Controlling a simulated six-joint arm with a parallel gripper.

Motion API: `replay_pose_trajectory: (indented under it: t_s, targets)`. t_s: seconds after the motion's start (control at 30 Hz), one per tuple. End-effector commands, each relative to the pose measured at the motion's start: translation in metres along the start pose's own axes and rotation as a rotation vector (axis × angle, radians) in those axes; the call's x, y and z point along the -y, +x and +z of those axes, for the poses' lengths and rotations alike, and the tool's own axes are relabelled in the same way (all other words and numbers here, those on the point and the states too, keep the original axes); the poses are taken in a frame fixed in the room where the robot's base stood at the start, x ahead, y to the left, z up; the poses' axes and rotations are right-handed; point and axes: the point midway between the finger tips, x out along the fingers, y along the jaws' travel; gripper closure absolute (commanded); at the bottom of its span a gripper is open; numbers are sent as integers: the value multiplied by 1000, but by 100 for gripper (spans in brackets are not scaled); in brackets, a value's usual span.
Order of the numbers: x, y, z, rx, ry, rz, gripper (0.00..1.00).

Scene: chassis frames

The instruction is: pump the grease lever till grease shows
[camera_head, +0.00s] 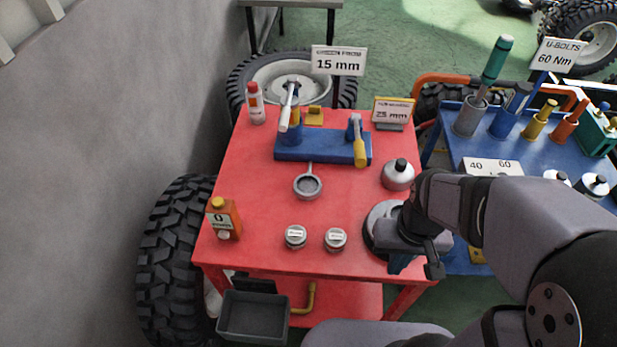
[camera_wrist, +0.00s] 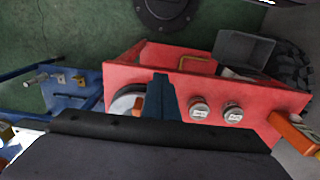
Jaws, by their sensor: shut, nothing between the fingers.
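A blue pump base (camera_head: 317,149) stands at the back of the red cart top. A lever with a white handle (camera_head: 286,108) rises tilted from its left end. A lever with a yellow handle (camera_head: 360,150) is at its right end. Which one is the grease lever I cannot tell. A small grey ring-shaped cup (camera_head: 308,183) lies in front of the base; no grease is discernible. My gripper (camera_head: 398,264) is shut and empty over the cart's front right, well away from both levers. Its fingers show in the wrist view (camera_wrist: 160,84).
A round grey dish (camera_head: 374,230) is partly hidden under my gripper. Two lidded tins (camera_head: 316,238), an orange bottle (camera_head: 223,218), a grey canister (camera_head: 398,175) and a white-red bottle (camera_head: 255,103) stand on the cart. The cart's middle is clear.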

Motion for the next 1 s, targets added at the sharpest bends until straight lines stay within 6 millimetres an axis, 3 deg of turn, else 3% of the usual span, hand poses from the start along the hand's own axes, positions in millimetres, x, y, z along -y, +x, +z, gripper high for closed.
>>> replay_pose_trajectory:
  t_s: [0.4,0.63,0.77,1.0]
  targets:
    - [2,-9,0,4,-8,0,100]
    - [7,-19,12,97,-34,1,100]
    - [13,-37,-28,74,-52,1,100]
    - [28,-78,-126,-36,-66,-10,100]
